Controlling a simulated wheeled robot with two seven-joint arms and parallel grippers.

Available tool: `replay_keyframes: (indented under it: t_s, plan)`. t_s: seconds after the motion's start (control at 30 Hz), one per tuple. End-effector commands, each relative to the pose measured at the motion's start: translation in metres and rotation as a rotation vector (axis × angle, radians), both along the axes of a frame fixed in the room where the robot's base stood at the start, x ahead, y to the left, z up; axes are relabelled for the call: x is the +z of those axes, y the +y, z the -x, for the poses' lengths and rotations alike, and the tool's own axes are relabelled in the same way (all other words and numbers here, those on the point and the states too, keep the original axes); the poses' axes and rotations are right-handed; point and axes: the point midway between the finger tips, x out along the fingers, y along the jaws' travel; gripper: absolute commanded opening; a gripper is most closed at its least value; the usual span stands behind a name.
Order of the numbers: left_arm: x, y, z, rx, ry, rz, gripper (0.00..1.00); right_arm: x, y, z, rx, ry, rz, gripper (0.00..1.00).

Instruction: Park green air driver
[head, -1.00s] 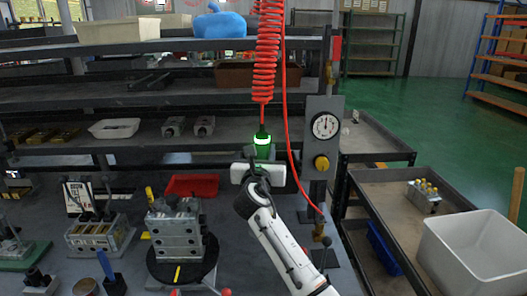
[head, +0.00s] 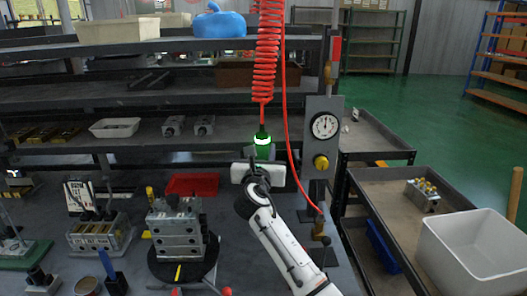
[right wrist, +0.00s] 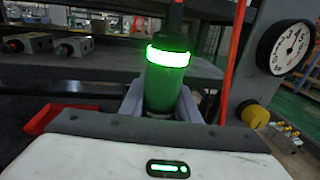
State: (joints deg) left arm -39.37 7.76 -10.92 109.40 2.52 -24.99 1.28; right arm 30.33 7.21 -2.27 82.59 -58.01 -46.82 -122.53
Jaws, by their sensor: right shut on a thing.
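The green air driver (head: 263,143), with a bright glowing ring near its top, hangs upright below a coiled red hose (head: 266,60). My right gripper (head: 260,156) comes up from below and is shut on the driver. In the right wrist view the driver (right wrist: 165,88) stands between the two grey fingers (right wrist: 160,105), one on each side. The driver's lower end is hidden behind the gripper body. I cannot make out a parking holder for it. My left gripper is not clearly visible.
A grey post with a dial gauge (head: 325,126) and yellow knob (head: 321,162) stands right of the driver. A thin red hose (head: 289,150) runs between them. A metal valve block (head: 177,232) sits on a round black plate. A red tray (head: 192,185) lies behind; shelves rise at the back.

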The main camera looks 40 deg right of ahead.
Motion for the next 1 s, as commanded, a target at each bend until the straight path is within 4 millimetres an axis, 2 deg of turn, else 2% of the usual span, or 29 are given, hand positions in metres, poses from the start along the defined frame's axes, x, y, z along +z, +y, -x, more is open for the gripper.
replay_keyframes:
  t_s: [1.0]
  plan:
    - [-0.012, 0.000, -0.001, 0.000, -0.001, 0.000, 0.31, -0.019, 0.000, 0.000, 0.001, -0.006, 0.004, 0.00]
